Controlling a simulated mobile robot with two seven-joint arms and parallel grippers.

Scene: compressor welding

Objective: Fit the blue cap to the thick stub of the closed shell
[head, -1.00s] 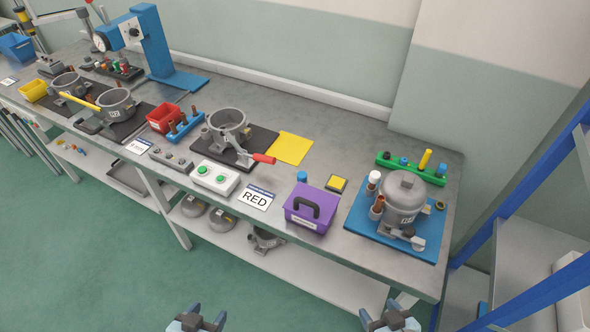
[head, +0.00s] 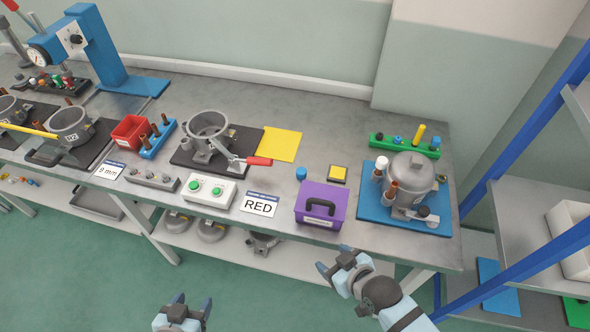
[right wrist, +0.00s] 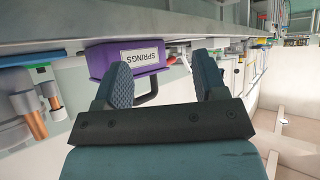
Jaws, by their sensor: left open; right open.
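The closed grey shell (head: 411,176) stands on a blue mat (head: 372,214) at the right of the bench. Copper-coloured stubs (head: 391,192) rise at its left side, and a white piece (head: 377,175) tops one of them. A small blue cap (head: 301,173) stands on the bench behind the purple box. Other blue pieces (head: 435,142) sit in a green rack. My right gripper (head: 333,259) is open and empty in front of the bench edge, near the purple box; its fingers also show in the right wrist view (right wrist: 163,80). My left gripper (head: 193,301) is open and empty, low before the bench.
The purple box (head: 337,201) with a black handle stands near the front edge; its label reads SPRINGS in the right wrist view. A RED card (head: 260,204), a green-button box (head: 208,191) and a clamp fixture (head: 207,129) lie left. A blue-framed shelf (head: 510,205) borders the right.

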